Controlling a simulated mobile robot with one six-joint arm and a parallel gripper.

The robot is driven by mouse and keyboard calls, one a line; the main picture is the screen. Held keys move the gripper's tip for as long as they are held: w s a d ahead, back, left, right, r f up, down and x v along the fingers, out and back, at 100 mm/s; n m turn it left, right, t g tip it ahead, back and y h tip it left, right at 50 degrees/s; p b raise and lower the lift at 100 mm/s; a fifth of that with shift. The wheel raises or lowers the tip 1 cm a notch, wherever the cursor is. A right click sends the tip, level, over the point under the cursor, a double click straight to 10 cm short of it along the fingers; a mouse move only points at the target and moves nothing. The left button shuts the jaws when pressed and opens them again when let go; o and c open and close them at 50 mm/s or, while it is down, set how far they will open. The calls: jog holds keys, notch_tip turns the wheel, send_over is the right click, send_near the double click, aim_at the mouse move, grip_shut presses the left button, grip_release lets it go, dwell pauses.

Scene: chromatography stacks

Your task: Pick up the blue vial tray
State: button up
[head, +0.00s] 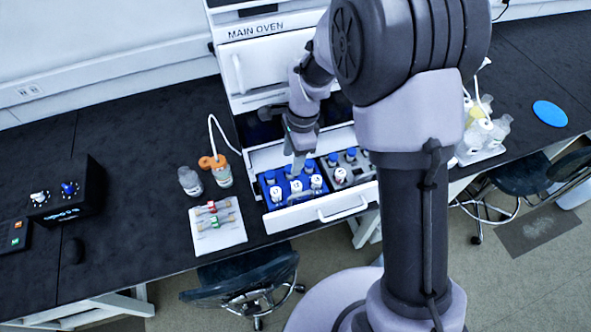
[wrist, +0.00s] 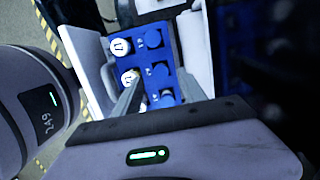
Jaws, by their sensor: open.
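The blue vial tray (head: 297,200) sits in the left part of an open white drawer under the main oven. It holds several vials, a front row with white caps and a back row with blue caps. My gripper (head: 297,168) is above the tray, near its back row. In the wrist view the blue tray (wrist: 140,60) lies below my gripper (wrist: 143,90), whose two fingers are apart with tray and vials seen between them. Whether the fingers touch the tray cannot be told. Part of the tray is hidden behind my gripper.
A grey vial tray (head: 357,180) sits right of the blue one in the drawer (head: 290,219). Left on the black bench are an orange-capped bottle (head: 222,174), a clear bottle (head: 189,181) and a white mat (head: 214,240) with tubes. A dark stool (head: 247,280) stands in front.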

aim_at(290, 168)
jog(key=f, duration=0.3)
jog(key=shift+a+f, duration=0.35)
jog(key=shift+f, duration=0.05)
jog(key=shift+r, duration=0.1)
grip_shut()
dwell(0.9)
